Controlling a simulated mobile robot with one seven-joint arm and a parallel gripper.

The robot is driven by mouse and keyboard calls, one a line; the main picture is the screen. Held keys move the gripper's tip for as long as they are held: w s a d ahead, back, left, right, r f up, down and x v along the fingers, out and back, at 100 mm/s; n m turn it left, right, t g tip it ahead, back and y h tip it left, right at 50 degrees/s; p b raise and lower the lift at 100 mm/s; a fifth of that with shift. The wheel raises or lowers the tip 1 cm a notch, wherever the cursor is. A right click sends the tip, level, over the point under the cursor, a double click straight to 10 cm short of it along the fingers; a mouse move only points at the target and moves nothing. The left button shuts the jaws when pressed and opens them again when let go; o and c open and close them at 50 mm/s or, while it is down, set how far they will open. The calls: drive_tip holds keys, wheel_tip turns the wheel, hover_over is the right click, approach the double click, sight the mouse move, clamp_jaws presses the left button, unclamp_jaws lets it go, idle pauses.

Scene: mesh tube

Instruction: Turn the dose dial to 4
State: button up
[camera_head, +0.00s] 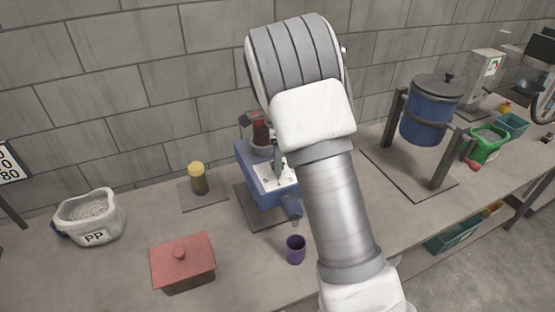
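A blue machine (262,187) with a white top panel (267,174) stands on the counter, left of my arm. A dark red part (261,132) rises at its back. A blue spout-like part (291,207) points down at its front. Small dark marks show on the panel, but I cannot make out the dose dial or its numbers. My gripper (279,163) is mostly hidden behind my own wrist. A grey part of it reaches down at the panel, and I cannot tell whether it touches. Whether its fingers are open or shut is not visible.
A purple cup (296,249) stands in front of the machine. A yellow-lidded jar (198,178), a red lidded box (182,263) and a white PP bag (90,216) are to the left. A blue lidded pot (430,115) hangs in a stand at right.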

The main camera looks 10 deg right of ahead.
drive_tip(key=shift+r, duration=0.1)
wheel_tip(320, 180, up, 17)
drive_tip(key=shift+r+b, duration=0.15)
drive_tip(key=shift+b, duration=0.15)
idle(0.4)
